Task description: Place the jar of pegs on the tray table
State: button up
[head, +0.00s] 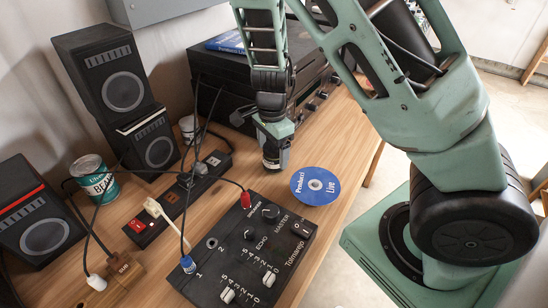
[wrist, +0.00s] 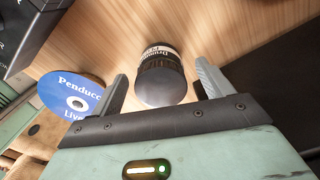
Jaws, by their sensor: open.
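A small jar (wrist: 160,75) with a dark lid and a white lettered label stands on the wooden desk in the wrist view. I cannot see pegs in it, so I cannot tell whether it is the jar of pegs. My gripper (wrist: 162,84) is open, with one finger to each side of the jar in the picture; neither visibly touches it. In the head view my gripper (head: 273,132) is over the desk beside the black equipment, and the jar (head: 271,160) shows just below it, partly hidden. I cannot make out a tray table.
A blue disc (head: 315,186) lies at the desk's right edge. A black mixer (head: 245,250) with cables is in front. A power strip (head: 180,200), speakers (head: 122,90), a bean can (head: 95,180) and stacked black equipment (head: 225,85) crowd the left and back.

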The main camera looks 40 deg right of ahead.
aim_at(274, 157)
jog(key=f, duration=0.3)
jog(key=shift+d+f, duration=0.2)
jog(key=c, duration=1.3)
